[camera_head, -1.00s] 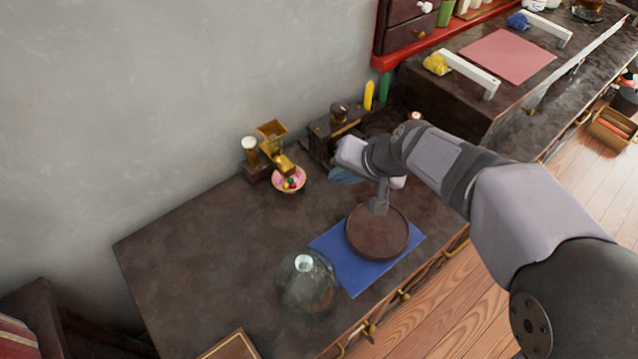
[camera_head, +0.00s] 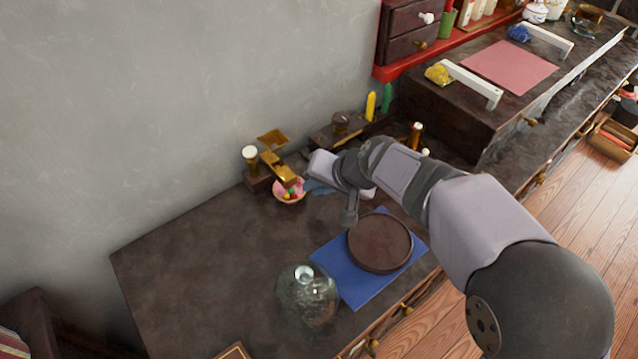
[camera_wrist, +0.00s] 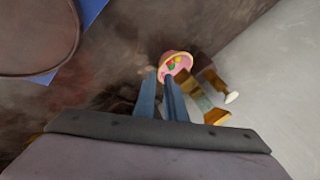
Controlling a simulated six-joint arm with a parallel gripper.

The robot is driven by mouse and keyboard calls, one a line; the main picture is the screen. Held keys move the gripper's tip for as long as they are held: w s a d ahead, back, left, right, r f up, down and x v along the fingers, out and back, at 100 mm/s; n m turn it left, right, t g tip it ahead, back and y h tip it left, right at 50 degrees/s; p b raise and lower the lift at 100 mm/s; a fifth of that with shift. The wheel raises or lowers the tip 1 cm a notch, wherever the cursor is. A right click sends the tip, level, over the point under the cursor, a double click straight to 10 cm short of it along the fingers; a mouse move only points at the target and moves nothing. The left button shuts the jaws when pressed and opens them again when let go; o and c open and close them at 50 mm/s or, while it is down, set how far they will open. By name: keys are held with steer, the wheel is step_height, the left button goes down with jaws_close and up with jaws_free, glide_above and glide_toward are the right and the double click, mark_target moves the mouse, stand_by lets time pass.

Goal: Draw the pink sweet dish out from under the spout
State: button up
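The pink sweet dish (camera_head: 290,197) holds several coloured sweets and sits on the dark counter under the spout of the brass dispenser (camera_head: 279,168). In the wrist view the dish (camera_wrist: 176,53) lies just beyond the fingertips, with the dispenser (camera_wrist: 205,92) beside it at the right. My gripper (camera_head: 309,186) is low over the counter, just right of the dish. Its two blue fingers (camera_wrist: 160,76) stand a little apart with nothing seen between them. I cannot tell whether a fingertip touches the dish rim.
A round brown tray (camera_head: 380,244) lies on a blue mat (camera_head: 340,275) at the counter's front edge. A glass jar (camera_head: 308,298) stands left of the mat. A dark wooden box (camera_head: 335,130) stands behind my gripper. The counter's left part is clear.

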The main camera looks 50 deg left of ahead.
steer(key=shift+x, duration=2.65)
jaws_close()
steer(key=shift+d, duration=0.15)
steer(key=d+b, duration=0.2)
steer(key=shift+d+f+b, duration=0.15)
steer(key=shift+d+b, duration=0.05)
steer(key=shift+b, duration=0.1)
steer(key=shift+d+b, duration=1.35)
steer(key=shift+d, duration=0.75)
